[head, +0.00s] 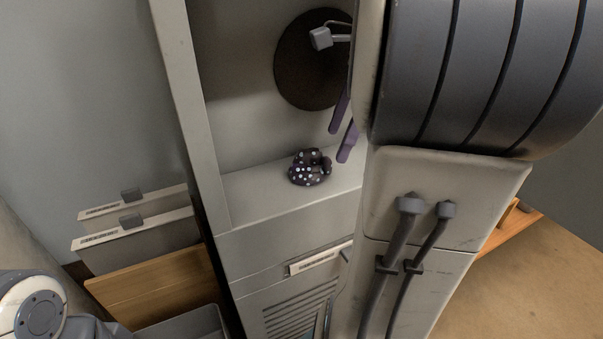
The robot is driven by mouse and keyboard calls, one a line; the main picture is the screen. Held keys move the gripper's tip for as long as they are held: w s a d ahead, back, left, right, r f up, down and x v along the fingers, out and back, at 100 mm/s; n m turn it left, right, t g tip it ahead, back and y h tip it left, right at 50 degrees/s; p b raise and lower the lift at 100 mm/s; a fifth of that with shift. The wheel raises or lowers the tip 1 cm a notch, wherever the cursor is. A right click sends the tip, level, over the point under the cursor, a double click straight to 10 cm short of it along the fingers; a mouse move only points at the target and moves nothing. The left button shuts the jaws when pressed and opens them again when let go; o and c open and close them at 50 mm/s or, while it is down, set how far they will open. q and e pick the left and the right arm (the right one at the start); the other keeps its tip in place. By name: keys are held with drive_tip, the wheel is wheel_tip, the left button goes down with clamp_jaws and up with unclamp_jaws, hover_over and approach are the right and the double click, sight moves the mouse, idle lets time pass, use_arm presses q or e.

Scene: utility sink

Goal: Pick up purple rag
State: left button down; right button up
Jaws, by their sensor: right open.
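The purple rag (310,168) is a small, dark purple crumpled bundle with pale dots. It lies on the light grey ledge of a cabinet near the middle of the head view. My right gripper (340,143) is above and to the right of the rag, with its two purple fingers apart and nothing between them. The fingers appear clear of the rag. The rest of that gripper is mostly hidden behind my large right arm. My left gripper is not in view.
The grey cabinet (275,247) has an upright post (187,95) left of the ledge and a dark round disc (300,75) at its back. Pale and wooden drawer fronts (150,283) stand at lower left. The ledge (250,192) left of the rag is bare.

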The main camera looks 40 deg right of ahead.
sight(307, 164)
drive_tip(key=w+a, duration=0.1)
drive_tip(key=w+a+b, duration=0.1)
drive_tip(key=a, duration=0.1)
drive_tip(key=shift+w+a, duration=0.15)
drive_tip(key=b+x, duration=0.4)
drive_tip(key=x, duration=0.1)
drive_tip(key=shift+f, duration=0.1)
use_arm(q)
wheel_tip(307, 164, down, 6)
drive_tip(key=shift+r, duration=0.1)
use_arm(e)
drive_tip(key=c, duration=1.4)
